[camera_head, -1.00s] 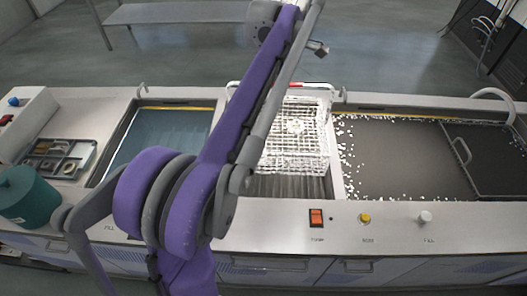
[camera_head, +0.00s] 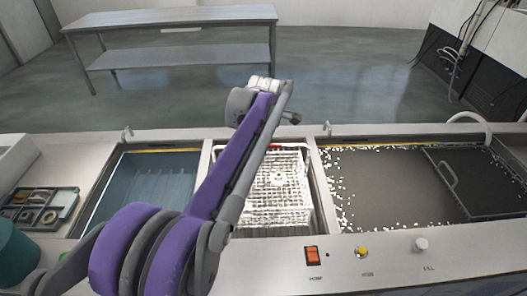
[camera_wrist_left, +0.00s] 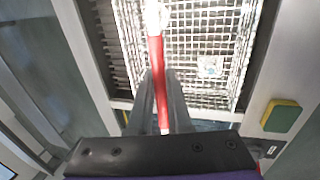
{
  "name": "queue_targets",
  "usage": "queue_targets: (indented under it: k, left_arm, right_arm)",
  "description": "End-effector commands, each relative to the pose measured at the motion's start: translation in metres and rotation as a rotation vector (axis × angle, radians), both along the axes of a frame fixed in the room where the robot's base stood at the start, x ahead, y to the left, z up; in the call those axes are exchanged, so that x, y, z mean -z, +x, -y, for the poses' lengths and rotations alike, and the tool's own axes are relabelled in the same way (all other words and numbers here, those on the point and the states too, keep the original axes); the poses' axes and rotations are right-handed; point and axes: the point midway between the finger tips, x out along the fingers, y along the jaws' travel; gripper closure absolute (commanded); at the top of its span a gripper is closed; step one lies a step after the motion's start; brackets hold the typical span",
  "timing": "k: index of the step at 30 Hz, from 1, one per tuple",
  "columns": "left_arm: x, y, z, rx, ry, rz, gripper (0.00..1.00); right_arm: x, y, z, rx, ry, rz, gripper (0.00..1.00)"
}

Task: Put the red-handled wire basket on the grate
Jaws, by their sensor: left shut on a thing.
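The white wire basket (camera_head: 275,190) is in the middle bay of the counter, over the grate. Its red handle (camera_head: 290,146) shows at the far rim, partly behind my arm. In the left wrist view, my left gripper (camera_wrist_left: 160,98) is shut on the red handle (camera_wrist_left: 156,60), with the basket mesh (camera_wrist_left: 190,45) beyond it. The grate's dark slats (camera_wrist_left: 107,45) show beside the basket there. Whether the basket's underside touches the grate cannot be told. A small pale item (camera_wrist_left: 210,66) lies in the basket. My right gripper is not in view.
A water-filled tank (camera_head: 150,185) lies left of the bay. A wide dark basin (camera_head: 385,180) with white bits and a handled lid (camera_head: 480,180) lies right. A teal container (camera_head: 14,248) and parts tray (camera_head: 40,207) stand at left. Switches (camera_head: 312,255) line the front.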

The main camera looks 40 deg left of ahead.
Motion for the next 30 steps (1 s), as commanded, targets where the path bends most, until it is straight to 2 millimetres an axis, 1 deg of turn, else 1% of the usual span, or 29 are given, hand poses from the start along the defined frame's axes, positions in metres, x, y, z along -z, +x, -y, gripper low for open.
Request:
queue_targets:
  k: [1, 4, 11, 12, 14, 15, 17, 26, 29, 30]
  left_arm:
    - [0.007, 0.000, 0.000, 0.000, 0.001, 0.001, 1.00]
    - [0.015, 0.000, 0.000, 0.000, 0.001, 0.001, 1.00]
    - [0.017, 0.000, 0.000, 0.000, 0.001, 0.001, 1.00]
    - [0.018, 0.001, 0.000, 0.000, 0.000, 0.000, 0.81]
    - [0.018, 0.000, 0.000, 0.000, 0.000, 0.000, 0.71]
    - [0.018, 0.000, 0.000, 0.000, 0.000, 0.000, 0.63]
    - [0.018, 0.000, 0.000, 0.000, 0.000, 0.000, 0.53]
    - [0.016, 0.000, 0.000, 0.000, 0.000, 0.000, 0.53]
    - [0.009, -0.002, 0.001, 0.000, 0.000, 0.000, 0.53]
    - [0.004, -0.003, 0.002, 0.000, 0.000, 0.000, 0.53]
  right_arm:
    - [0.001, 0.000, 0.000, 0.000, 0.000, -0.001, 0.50]
    - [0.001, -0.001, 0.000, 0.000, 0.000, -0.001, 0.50]
    - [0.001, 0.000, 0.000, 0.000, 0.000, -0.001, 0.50]
    - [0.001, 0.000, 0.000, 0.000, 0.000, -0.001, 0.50]
    - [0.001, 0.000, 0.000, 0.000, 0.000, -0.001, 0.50]
    - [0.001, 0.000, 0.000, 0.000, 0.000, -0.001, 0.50]
    - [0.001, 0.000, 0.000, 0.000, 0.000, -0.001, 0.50]
    - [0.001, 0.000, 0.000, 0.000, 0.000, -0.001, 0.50]
    - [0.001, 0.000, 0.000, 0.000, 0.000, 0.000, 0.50]
    - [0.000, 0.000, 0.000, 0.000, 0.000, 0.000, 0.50]
